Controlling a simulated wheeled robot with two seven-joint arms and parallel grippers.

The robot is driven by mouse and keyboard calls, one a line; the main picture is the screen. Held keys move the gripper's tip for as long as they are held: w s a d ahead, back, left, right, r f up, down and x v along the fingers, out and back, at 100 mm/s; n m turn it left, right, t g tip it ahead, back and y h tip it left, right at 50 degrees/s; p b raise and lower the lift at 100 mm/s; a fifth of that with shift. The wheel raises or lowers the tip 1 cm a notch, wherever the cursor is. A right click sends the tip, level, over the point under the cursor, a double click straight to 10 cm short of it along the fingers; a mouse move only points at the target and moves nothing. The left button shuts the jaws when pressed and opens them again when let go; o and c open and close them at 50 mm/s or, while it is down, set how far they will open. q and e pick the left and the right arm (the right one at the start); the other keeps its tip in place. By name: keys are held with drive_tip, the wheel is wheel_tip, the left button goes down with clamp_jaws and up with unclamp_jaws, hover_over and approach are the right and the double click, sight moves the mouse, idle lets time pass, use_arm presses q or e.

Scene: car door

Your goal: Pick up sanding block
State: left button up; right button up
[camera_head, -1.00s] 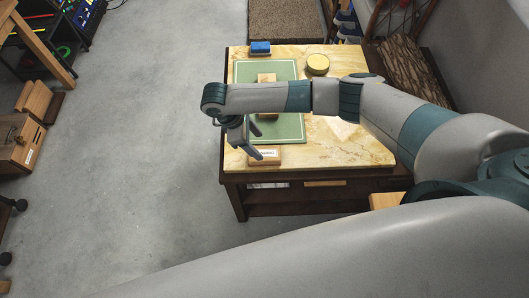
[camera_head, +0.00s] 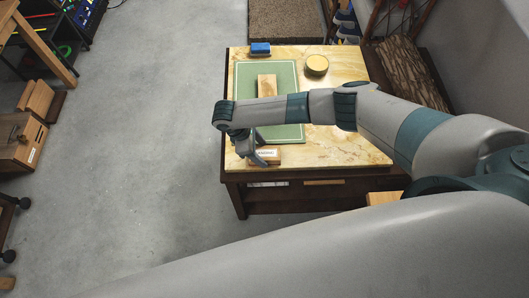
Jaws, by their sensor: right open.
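A small wooden block with a white label (camera_head: 268,154) lies at the front edge of the table. Its lettering is too small to read surely. A plain wooden block (camera_head: 267,86) stands on the green mat, and a blue block (camera_head: 260,48) lies at the back left. I cannot tell for sure which one is the sanding block. My right gripper (camera_head: 249,151) is open and points down at the left end of the labelled block, with one finger over or beside it; contact cannot be told. My left gripper is not in view.
The green mat (camera_head: 287,72) covers the left part of the marble-topped table (camera_head: 345,147). A round yellow tin (camera_head: 317,65) stands right of the mat. My right arm crosses above the mat. The grey floor left of the table is clear.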

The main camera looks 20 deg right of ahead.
sight(268, 153)
drive_tip(key=shift+d+f, duration=0.25)
drive_tip(key=shift+f, duration=0.35)
drive_tip(key=c, duration=0.8)
drive_tip(key=shift+c, duration=0.2)
drive_tip(key=shift+r, duration=0.15)
drive_tip(key=shift+r+b, duration=0.35)
drive_tip(key=shift+r, duration=0.45)
wheel_tip(268, 153, up, 2)
drive_tip(key=shift+s+d+r+b, duration=0.1)
drive_tip(key=shift+r+b, duration=0.05)
drive_tip(key=shift+b, duration=0.3)
drive_tip(key=s+d+r+b, duration=0.2)
drive_tip(key=s+d+r, duration=0.4)
drive_tip(key=s, duration=0.3)
drive_tip(key=shift+s+d+r, duration=0.15)
drive_tip(key=shift+s+r, duration=0.15)
drive_tip(key=shift+r, duration=0.15)
